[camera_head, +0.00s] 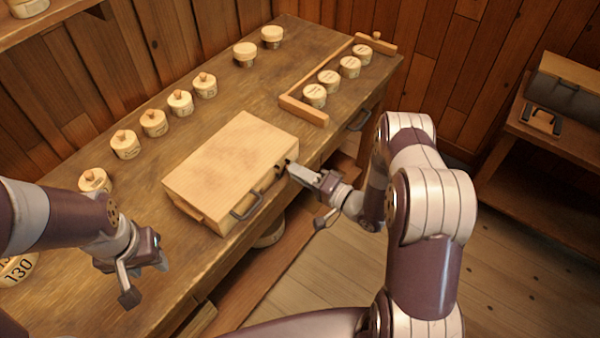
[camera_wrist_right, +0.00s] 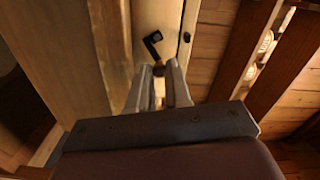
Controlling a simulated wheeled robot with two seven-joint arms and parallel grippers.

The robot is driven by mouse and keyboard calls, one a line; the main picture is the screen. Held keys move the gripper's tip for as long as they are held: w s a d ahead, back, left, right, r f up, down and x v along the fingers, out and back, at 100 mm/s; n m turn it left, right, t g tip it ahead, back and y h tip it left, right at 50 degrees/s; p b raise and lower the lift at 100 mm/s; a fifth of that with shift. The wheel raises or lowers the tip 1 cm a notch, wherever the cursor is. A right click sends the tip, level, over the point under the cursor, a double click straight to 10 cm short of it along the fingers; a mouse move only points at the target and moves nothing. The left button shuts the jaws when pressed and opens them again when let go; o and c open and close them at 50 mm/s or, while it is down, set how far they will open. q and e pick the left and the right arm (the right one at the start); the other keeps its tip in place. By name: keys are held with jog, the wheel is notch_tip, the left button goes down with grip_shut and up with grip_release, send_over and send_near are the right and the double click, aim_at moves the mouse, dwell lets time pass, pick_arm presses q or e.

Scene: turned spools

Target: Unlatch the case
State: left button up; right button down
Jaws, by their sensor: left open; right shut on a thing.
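The case (camera_head: 232,160) is a pale wooden box lying closed on the workbench. A dark handle (camera_head: 246,207) is on its front side, with small dark metal fittings to the right of it. My right gripper (camera_head: 291,169) is at the right end of that front side, shut on a small dark latch (camera_wrist_right: 159,71) between its fingertips (camera_wrist_right: 160,78). The fingers hide most of the latch. A dark bent fitting (camera_wrist_right: 152,44) shows just beyond them in the right wrist view. My left gripper (camera_head: 158,262) is open and empty, left of the case, near the bench's front edge.
Several lidded wooden spools (camera_head: 154,123) stand along the back of the workbench (camera_head: 225,95). More spools (camera_head: 329,79) stand by a wooden rack (camera_head: 303,109) at the right end. A shelf (camera_head: 545,135) with another case (camera_head: 568,90) stands at far right.

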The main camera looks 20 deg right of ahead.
jog(key=c, duration=1.1)
grip_release()
jog(key=shift+o, duration=0.2)
jog(key=b+v, duration=0.1)
jog(key=v, duration=1.1)
jog(key=shift+s+d+b, duration=0.2)
jog(key=shift+s+b, duration=0.1)
jog(key=shift+b, duration=0.05)
